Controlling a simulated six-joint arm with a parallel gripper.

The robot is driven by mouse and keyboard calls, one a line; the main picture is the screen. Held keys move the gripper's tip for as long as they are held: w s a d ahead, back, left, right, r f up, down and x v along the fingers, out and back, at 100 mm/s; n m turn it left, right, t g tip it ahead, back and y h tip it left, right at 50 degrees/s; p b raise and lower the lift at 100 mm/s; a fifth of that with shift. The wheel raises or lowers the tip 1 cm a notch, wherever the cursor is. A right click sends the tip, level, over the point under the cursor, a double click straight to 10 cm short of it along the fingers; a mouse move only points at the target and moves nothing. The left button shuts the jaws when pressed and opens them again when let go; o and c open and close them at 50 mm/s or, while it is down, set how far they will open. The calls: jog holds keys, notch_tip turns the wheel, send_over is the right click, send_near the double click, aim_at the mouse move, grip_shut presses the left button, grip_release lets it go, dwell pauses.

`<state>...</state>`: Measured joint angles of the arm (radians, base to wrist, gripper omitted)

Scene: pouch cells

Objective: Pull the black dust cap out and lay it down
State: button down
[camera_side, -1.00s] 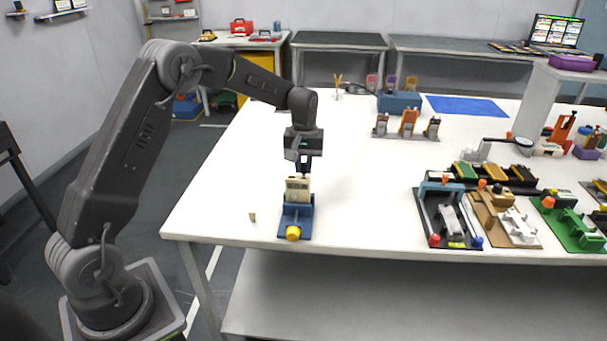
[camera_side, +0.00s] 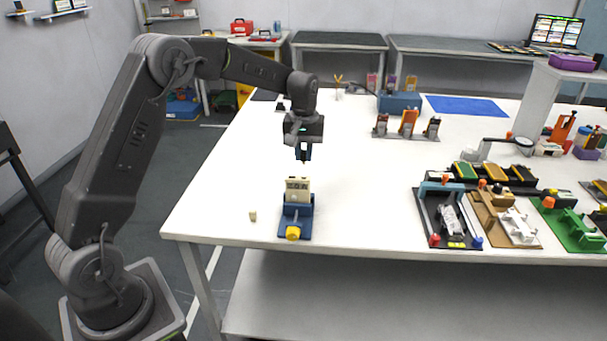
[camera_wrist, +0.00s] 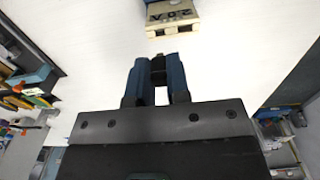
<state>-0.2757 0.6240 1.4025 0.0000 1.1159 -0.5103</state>
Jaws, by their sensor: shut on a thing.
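My gripper (camera_side: 303,158) is above the table, clear of the beige module (camera_side: 298,189), which stands upright in a blue holder (camera_side: 290,222) with a yellow knob. In the wrist view my gripper (camera_wrist: 159,66) has its two blue fingers shut on a small dark piece, the black dust cap (camera_wrist: 158,64). The cap is mostly hidden between the fingers and is too small to make out in the side view. The wrist view shows the beige module (camera_wrist: 173,28) with dark lettering beyond the fingertips, apart from them.
A small beige piece (camera_side: 253,215) is on the white table left of the holder. Several fixtures, including a green one (camera_side: 570,225), fill the right side. A rack of upright parts (camera_side: 406,132) stands farther back. The table around the holder is largely clear.

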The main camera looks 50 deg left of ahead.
aim_at(304, 151)
jog(key=shift+r, duration=0.3)
jog(key=shift+r, duration=0.15)
jog(key=shift+r, duration=1.85)
jog(key=s+a+f, duration=0.5)
jog(key=s+a, duration=0.3)
jog(key=a, duration=0.1)
jog(key=s+a+f, duration=0.5)
jog(key=s+a, duration=0.4)
jog(key=w+d+f, duration=0.2)
jog(key=w, duration=0.1)
jog(key=w+d+f, duration=0.2)
jog(key=w, duration=0.1)
jog(key=w+d+f, duration=0.2)
jog(key=w+f, duration=0.1)
jog(key=shift+w+d, duration=0.15)
jog(key=shift+w, duration=0.05)
jog(key=shift+f, duration=2.05)
